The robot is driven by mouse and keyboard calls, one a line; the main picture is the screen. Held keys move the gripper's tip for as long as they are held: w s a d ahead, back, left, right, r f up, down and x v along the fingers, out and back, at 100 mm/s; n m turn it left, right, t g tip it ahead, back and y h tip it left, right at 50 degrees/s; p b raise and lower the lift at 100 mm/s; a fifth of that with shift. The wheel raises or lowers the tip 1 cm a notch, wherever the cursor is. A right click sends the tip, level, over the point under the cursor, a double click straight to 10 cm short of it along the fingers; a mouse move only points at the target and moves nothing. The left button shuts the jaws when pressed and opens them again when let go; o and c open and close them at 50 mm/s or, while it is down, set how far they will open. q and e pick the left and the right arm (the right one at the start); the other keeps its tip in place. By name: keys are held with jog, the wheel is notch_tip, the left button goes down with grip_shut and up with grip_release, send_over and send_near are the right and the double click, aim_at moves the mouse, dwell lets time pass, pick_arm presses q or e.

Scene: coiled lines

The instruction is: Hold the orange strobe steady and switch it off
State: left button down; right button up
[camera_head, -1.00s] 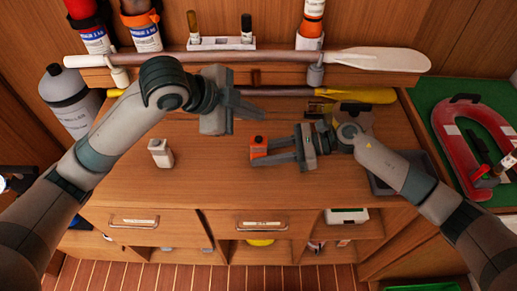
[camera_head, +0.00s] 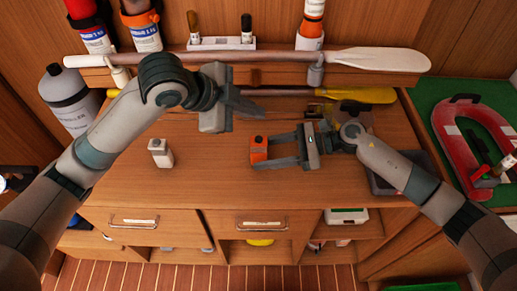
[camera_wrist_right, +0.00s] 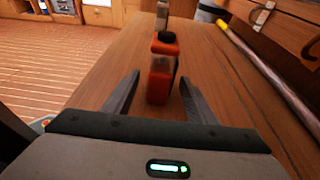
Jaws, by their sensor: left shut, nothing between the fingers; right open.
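The orange strobe (camera_head: 259,149) stands upright on the wooden counter and has a dark cap on top. In the right wrist view the strobe (camera_wrist_right: 162,75) stands between and slightly beyond the fingertips. My left gripper (camera_head: 262,110) is shut and empty, held above the counter, up and slightly left of the right one. The strobe's lower part is partly hidden by a finger in the head view.
A paddle (camera_head: 370,60) lies along the back ledge, with a yellow-bladed one (camera_head: 360,95) below. A dark tray (camera_head: 385,180) is at right. The counter's front is clear.

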jog(key=v, duration=1.1)
jog(key=shift+d, duration=0.1)
